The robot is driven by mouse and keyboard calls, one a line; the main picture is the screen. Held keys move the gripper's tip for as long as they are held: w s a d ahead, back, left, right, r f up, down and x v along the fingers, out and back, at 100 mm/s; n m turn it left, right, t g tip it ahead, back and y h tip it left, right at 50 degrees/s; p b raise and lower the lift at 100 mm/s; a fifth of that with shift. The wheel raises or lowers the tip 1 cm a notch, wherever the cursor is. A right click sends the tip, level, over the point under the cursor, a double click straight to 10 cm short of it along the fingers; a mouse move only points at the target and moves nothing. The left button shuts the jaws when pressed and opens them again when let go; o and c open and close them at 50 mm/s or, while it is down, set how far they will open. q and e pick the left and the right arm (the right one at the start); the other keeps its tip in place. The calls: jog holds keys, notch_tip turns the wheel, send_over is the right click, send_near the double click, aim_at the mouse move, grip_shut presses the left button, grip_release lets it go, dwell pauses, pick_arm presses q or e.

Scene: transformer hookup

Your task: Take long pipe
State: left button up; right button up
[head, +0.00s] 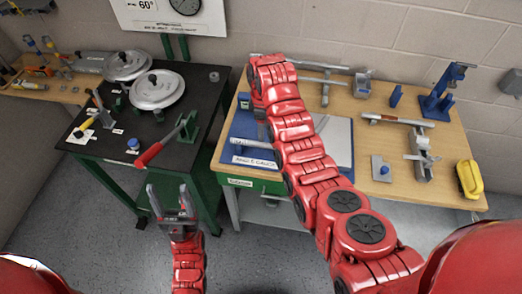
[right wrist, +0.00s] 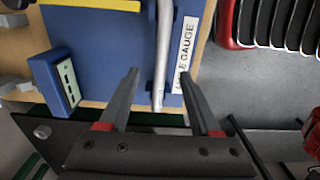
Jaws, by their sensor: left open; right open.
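A grey metal pipe (right wrist: 163,45) lies on a blue board (right wrist: 115,50) beside a white gauge label. Its near end reaches between the fingers of my right gripper (right wrist: 160,78), which is open; the fingers stand either side and do not close on it. In the head view the pipe (head: 255,143) shows in part; my right arm hides some of the board. Whether this is the long pipe I cannot tell for sure; another grey bar (head: 318,66) lies at the back of the wooden table. My left gripper (head: 170,192) is open and empty, low in front of the black table.
The wooden table (head: 440,185) holds a clamp (head: 421,158), a yellow tool (head: 469,179) and a blue vise stand (head: 440,100). The black table (head: 210,85) holds round silver lids (head: 157,89) and a red-handled tool (head: 160,145). Floor between the tables is clear.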

aim_at(261, 145)
jog(key=shift+f+p, duration=0.45)
jog(key=shift+p, duration=0.1)
jog(key=shift+f, duration=0.4)
jog(key=shift+s+a+f+p, duration=0.1)
jog(key=shift+f+p, duration=0.2)
jog(key=shift+p, duration=0.15)
jog(key=f+p, duration=0.2)
jog(key=f, duration=0.1)
jog(key=shift+a+f, duration=0.2)
jog(key=shift+f, duration=0.75)
jog(key=shift+c, duration=0.2)
grip_shut()
